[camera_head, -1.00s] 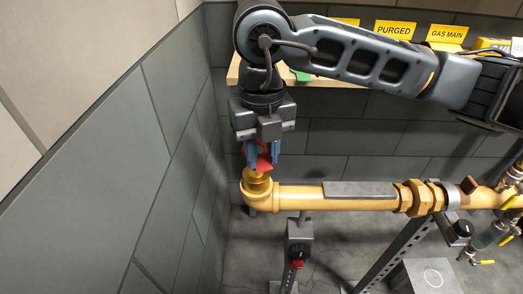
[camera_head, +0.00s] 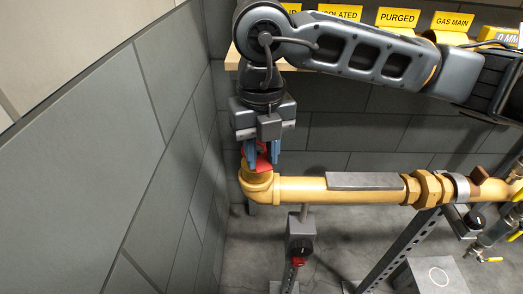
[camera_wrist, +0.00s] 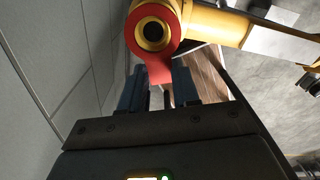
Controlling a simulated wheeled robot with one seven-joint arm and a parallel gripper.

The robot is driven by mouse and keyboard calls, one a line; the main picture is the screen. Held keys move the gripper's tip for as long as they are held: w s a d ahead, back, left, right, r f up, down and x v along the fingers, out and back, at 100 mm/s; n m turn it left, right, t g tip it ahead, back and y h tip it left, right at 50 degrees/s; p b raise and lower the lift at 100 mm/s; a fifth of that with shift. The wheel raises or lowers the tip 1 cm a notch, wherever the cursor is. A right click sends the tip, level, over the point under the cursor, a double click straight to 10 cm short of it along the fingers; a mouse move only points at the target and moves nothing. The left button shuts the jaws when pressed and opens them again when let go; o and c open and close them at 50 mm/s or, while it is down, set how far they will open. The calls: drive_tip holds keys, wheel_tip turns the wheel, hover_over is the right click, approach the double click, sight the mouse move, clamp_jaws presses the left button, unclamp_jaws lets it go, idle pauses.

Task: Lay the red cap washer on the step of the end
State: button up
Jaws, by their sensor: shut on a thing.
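The red cap washer (camera_wrist: 160,68) is a ring with a tab, and my gripper (camera_wrist: 158,88) is shut on that tab. In the wrist view the ring lies around the dark bore of the yellow pipe end (camera_wrist: 154,33). In the head view the washer (camera_head: 263,162) is at the top of the upturned pipe end (camera_head: 258,181), with my gripper (camera_head: 264,160) just above it, pointing down. I cannot tell whether the washer rests fully on the step. The fingers hide part of the washer in the head view.
The yellow pipe (camera_head: 300,190) runs right from the elbow, with a grey plate (camera_head: 364,181) on it and a hex union (camera_head: 426,188) further along. A grey tiled wall (camera_head: 100,150) stands close on the left. A shelf with yellow signs (camera_head: 398,18) is behind my arm.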

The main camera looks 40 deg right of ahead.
drive_tip(key=shift+f+b, duration=1.35)
drive_tip(key=shift+b, duration=0.1)
drive_tip(key=o, duration=1.1)
wheel_tip(320, 180, up, 8)
drive_tip(key=shift+f, duration=0.15)
